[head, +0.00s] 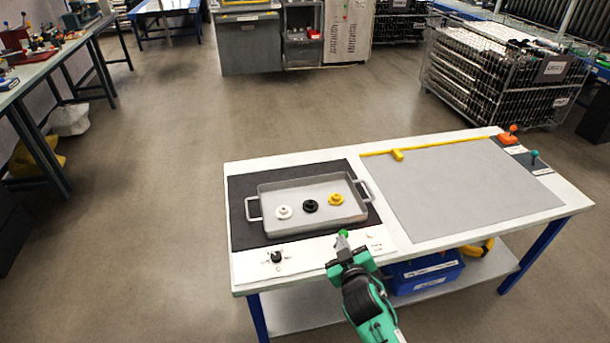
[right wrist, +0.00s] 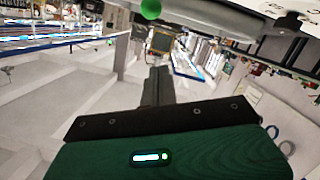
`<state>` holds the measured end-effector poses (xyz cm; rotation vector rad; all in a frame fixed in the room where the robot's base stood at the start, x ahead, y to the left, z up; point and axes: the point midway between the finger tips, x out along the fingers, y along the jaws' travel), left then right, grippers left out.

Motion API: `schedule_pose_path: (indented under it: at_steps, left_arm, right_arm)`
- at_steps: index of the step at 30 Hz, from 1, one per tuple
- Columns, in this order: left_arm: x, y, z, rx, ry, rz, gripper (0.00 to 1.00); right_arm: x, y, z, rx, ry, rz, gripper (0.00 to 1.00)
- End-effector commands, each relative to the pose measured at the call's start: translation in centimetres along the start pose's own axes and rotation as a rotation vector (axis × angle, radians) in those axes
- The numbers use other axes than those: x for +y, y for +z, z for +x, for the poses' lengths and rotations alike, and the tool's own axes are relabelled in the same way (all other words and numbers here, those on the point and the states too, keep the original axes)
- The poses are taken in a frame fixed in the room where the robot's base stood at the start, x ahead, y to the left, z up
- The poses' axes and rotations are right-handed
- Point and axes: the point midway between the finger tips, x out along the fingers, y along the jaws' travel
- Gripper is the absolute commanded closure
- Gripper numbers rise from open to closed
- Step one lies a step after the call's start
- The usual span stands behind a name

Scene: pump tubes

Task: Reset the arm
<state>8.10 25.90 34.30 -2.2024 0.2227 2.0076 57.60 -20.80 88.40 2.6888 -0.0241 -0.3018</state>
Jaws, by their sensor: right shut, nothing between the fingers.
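My right gripper (head: 343,240) is shut and empty. It stands at the front edge of the white table (head: 410,240), just in front of the grey tray, with my green arm coming up from the bottom of the head view. A green tip shows at its end, and a green round thing also shows at the top of the right wrist view (right wrist: 151,9). My left arm and gripper are not in the head view.
A grey tray (head: 268,187) on a dark mat holds a white part (head: 284,212), a black part (head: 311,206) and a yellow part (head: 336,199). A black knob (head: 277,257) is at front left. A grey mat (head: 460,190) is clear. A blue bin (head: 428,274) sits below.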

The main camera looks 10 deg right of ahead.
Motion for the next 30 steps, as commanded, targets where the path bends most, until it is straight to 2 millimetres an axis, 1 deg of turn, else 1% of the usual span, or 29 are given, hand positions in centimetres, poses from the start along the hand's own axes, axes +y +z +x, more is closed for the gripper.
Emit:
schedule_pose_path:
  at_steps: [5,8,11,12,14,15,18,21,24,30]
  left_arm:
    - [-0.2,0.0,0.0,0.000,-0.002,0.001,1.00]
    - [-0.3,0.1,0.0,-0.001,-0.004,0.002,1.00]
    - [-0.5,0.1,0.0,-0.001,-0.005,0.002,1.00]
    - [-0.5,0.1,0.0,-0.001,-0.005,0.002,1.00]
    - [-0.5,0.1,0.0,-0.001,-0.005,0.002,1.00]
    - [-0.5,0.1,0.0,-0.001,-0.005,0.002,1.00]
    - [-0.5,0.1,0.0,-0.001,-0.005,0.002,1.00]
    - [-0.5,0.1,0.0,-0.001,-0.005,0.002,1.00]
    - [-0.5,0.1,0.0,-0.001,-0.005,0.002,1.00]
    - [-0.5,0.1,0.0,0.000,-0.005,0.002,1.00]
  right_arm:
    - [0.1,0.4,-0.4,-0.021,0.000,0.008,1.00]
    - [0.6,1.8,-2.0,-0.097,-0.003,0.036,1.00]
    - [1.1,4.2,-5.0,-0.236,-0.019,0.085,1.00]
    - [1.2,5.2,-6.5,-0.303,-0.032,0.106,1.00]
    - [1.2,6.6,-9.1,-0.403,-0.059,0.137,1.00]
    - [1.2,7.4,-10.8,-0.468,-0.081,0.155,1.00]
    - [0.9,8.8,-14.7,-0.601,-0.137,0.184,1.00]
    - [0.6,9.6,-17.8,-0.699,-0.188,0.200,1.00]
    - [0.3,10.0,-20.5,-0.779,-0.236,0.211,1.00]
    - [-0.1,10.4,-25.3,-0.908,-0.324,0.217,1.00]
